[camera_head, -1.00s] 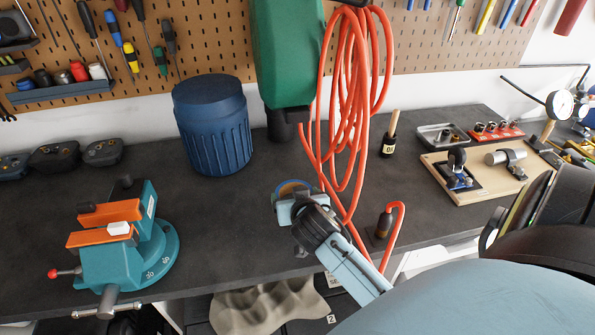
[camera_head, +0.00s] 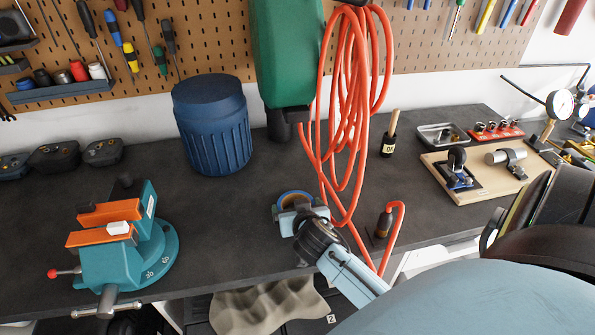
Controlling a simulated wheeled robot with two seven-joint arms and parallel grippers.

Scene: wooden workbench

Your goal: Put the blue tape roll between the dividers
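The blue tape roll (camera_head: 295,193), a blue ring with an orange-brown inner edge, shows near the middle, over the front part of the bench. My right gripper (camera_head: 297,212) comes up from the lower right and is shut on the roll; its jaws and wrist hide the roll's near side. I cannot tell how far the roll is above the bench top. I cannot make out the dividers in this view. My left gripper is not in view.
A teal and orange vise (camera_head: 125,250) stands at the front left. A blue ribbed bin (camera_head: 212,125) stands behind. Red hose coils (camera_head: 350,110) hang close beside my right gripper, with a dark nozzle (camera_head: 384,224) to its right. The dark bench top (camera_head: 215,225) is clear between vise and gripper.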

